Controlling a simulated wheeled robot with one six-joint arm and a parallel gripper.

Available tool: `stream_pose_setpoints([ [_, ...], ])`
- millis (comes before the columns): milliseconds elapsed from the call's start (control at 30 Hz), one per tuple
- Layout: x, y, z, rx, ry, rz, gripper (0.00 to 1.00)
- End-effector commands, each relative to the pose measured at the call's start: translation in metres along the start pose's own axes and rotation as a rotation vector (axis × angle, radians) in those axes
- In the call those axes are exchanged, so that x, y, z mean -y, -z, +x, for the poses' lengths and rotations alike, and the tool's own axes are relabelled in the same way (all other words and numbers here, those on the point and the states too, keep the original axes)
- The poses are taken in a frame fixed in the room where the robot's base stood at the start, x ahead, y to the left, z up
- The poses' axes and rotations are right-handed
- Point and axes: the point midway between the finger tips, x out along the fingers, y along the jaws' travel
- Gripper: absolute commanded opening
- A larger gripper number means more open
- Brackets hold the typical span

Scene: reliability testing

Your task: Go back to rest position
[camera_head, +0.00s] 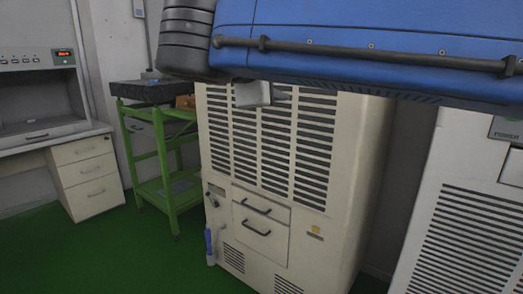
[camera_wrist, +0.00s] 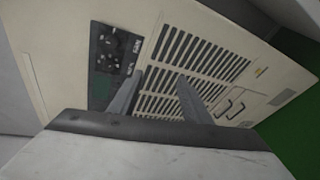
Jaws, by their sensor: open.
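My gripper (camera_wrist: 162,77) shows in the wrist view as two grey fingers set well apart, with nothing between them. It faces the louvred front of a cream machine cabinet (camera_wrist: 272,62), beside a dark control panel with a round dial (camera_wrist: 103,61). In the head view, part of my gripper (camera_head: 262,93) pokes out below my blue arm, in front of the upper part of the cream cabinet (camera_head: 345,200). My arm hides the cabinet's top and the rest of the gripper. I cannot tell the exact gap between fingers and cabinet.
A green cart (camera_head: 162,160) with a dark top stands left of the cabinet. A white drawer unit (camera_head: 87,175) and a bench hood (camera_head: 40,85) are at far left. Another vented cabinet (camera_head: 465,235) is at right. Green floor (camera_head: 110,250) is clear at lower left.

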Motion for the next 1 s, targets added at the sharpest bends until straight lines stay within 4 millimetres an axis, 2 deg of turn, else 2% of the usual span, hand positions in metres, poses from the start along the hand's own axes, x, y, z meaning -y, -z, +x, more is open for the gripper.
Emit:
stream_pose_setpoints([
  [33, 0.012, -0.013, 0.014, 0.011, 0.036, 0.010, 0.44],
  [200, 0.065, -0.052, 0.053, 0.035, 0.180, 0.063, 0.44],
  [433, 0.142, -0.103, 0.086, 0.072, 0.371, 0.172, 0.44],
  [700, 0.233, -0.157, 0.099, 0.123, 0.578, 0.360, 0.44],
  [1000, 0.329, -0.198, 0.088, 0.188, 0.773, 0.633, 0.44],
])
